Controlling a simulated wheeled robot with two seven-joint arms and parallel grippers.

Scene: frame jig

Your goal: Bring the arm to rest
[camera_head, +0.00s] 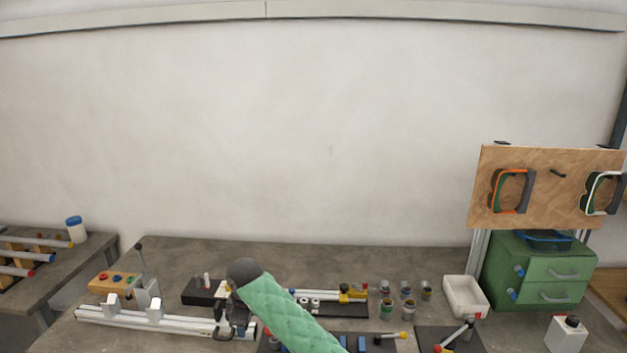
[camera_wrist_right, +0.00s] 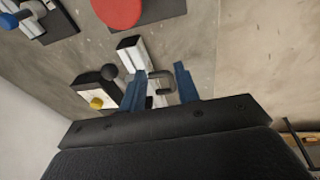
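My right arm, in a green quilted sleeve (camera_head: 285,318), reaches in from the bottom of the head view. Its dark right gripper (camera_head: 232,320) is at the right end of a white rail jig (camera_head: 130,317) on the bench. In the right wrist view, the blue fingers of this gripper (camera_wrist_right: 162,72) stand apart. A grey hook-shaped part (camera_wrist_right: 156,77) shows between them, with gaps at the sides; whether it touches a finger I cannot tell. My left gripper is not in the head view.
The bench (camera_head: 200,253) is clear along its back. A button box (camera_head: 113,283) stands left, and a black fixture (camera_head: 200,291) lies behind the gripper. Several small cans, a white bin (camera_head: 464,296) and a green drawer cabinet (camera_head: 540,275) stand to the right.

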